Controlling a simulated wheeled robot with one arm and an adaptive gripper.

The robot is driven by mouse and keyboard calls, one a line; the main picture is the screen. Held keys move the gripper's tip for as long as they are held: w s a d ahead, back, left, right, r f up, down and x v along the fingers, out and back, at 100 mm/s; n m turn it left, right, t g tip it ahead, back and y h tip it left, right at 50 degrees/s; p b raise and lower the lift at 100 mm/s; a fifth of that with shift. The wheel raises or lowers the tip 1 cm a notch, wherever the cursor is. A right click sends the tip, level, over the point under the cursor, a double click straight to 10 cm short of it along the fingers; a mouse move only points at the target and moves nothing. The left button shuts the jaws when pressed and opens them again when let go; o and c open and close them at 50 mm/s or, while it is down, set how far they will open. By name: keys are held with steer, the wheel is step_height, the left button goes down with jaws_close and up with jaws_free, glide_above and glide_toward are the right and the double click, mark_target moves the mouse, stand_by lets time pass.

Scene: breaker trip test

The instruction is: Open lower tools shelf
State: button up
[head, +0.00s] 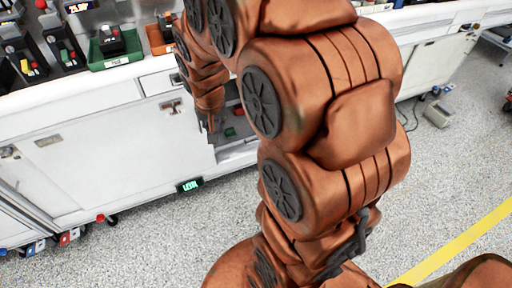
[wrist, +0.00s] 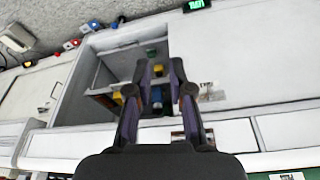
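The white cabinet under the workbench has an opening (head: 236,128) with small coloured items inside; the wrist view shows this open compartment (wrist: 118,50) too, with green, yellow and blue items. A white front panel (head: 180,142) stands beside the opening, and it shows in the wrist view (wrist: 235,60). A small handle (head: 171,105) sits near its top edge. My gripper (head: 212,124) is in front of the opening, at the panel's edge. Which part is the lower tools shelf is not labelled.
A green-lit display (head: 189,184) sits at the cabinet's bottom edge. Green (head: 115,48) and orange (head: 160,38) bins stand on the benchtop. A grey box (head: 437,115) with a cable lies on the floor at right. The speckled floor in front is clear. My arm hides much of the cabinet.

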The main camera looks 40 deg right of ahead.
steer(key=w+d+f+m+t+h+b, duration=0.1)
steer(key=w+d+f+m+t+b, duration=0.25)
steer(key=w+d+f+b, duration=0.6)
steer(key=w+d+f+m+t+h+b, duration=0.15)
steer(key=w+d+f+m+b, duration=0.25)
steer(key=w+d+f, duration=1)
steer(key=s+d+f+m+t+b, duration=0.25)
steer(key=d+f+b, duration=0.25)
steer(key=f, duration=0.7)
steer(key=s+d+f+m+t+h+b, duration=0.1)
steer(key=d+f+m+t+b, duration=0.25)
steer(key=f, duration=0.75)
steer(key=s+d+f+m+t+b, duration=0.1)
steer(key=d+f+m+b, duration=0.1)
steer(key=d+f+b, duration=0.75)
steer(key=shift+w+a+f, duration=0.3)
steer(key=shift+w+f, duration=0.3)
steer(key=shift+w, duration=0.3)
steer(key=shift+w+a+f, duration=0.35)
steer(key=shift+w+f, duration=0.25)
steer(key=shift+w, duration=0.35)
steer(key=shift+w+a+f, duration=0.3)
steer(key=shift+w+f, duration=0.3)
steer(key=shift+w, duration=0.3)
steer(key=shift+w+d, duration=0.2)
steer(key=shift+w, duration=0.4)
steer(key=shift+c, duration=0.2)
jaws_close()
